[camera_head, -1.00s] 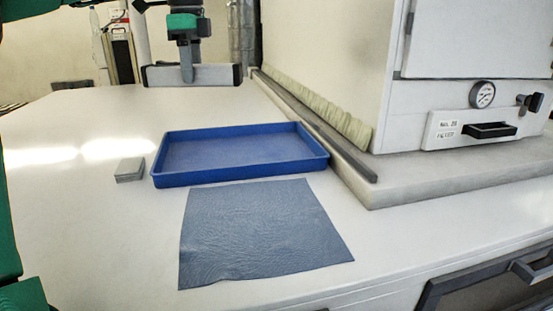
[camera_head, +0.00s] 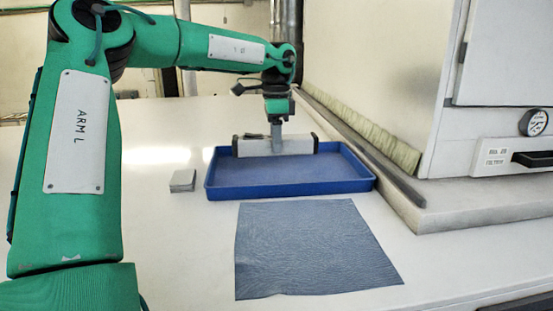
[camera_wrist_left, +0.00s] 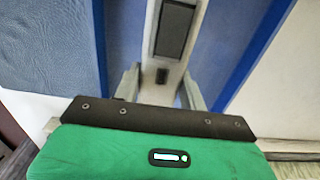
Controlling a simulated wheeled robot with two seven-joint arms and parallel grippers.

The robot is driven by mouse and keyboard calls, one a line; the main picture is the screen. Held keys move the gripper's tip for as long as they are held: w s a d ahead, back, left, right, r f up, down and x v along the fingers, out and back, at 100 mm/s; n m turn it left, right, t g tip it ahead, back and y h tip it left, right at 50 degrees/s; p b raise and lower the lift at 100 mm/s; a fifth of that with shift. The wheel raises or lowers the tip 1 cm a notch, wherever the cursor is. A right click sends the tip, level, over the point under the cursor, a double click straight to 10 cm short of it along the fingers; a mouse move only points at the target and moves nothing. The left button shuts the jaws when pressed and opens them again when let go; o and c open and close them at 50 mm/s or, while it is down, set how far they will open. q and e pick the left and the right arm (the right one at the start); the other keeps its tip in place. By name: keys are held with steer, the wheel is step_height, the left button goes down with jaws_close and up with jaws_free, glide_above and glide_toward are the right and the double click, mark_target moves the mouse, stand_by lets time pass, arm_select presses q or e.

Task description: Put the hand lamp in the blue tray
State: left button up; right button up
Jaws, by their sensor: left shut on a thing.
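The hand lamp (camera_head: 300,147) is a grey bar with black ends. My left gripper (camera_head: 277,133) points down and is shut on the lamp near its middle. The lamp lies level across the far part of the blue tray (camera_head: 290,188) and hides part of its back rim. I cannot tell whether it touches the tray floor. In the left wrist view the lamp (camera_wrist_left: 176,30) runs between the fingers (camera_wrist_left: 160,88), with the blue tray (camera_wrist_left: 250,50) below. My right gripper is not in view.
A blue-grey textured mat (camera_head: 315,245) lies in front of the tray. A small grey stack (camera_head: 182,180) stands left of it. The white oven-like housing (camera_head: 385,80) and its ledge edge (camera_head: 365,150) are close on the right. The table at left is clear.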

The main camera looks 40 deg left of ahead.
arm_select(q)
step_height(320, 180, down, 3)
steer(key=shift+r, duration=0.2)
step_height(320, 180, down, 4)
steer(key=shift+r+p, duration=0.1)
steer(key=shift+p, duration=0.8)
steer(key=shift+f, duration=0.2)
steer(key=shift+d+f, duration=0.1)
steer(key=o, duration=0.8)
steer(key=shift+b, duration=0.35)
steer(key=o, duration=0.4)
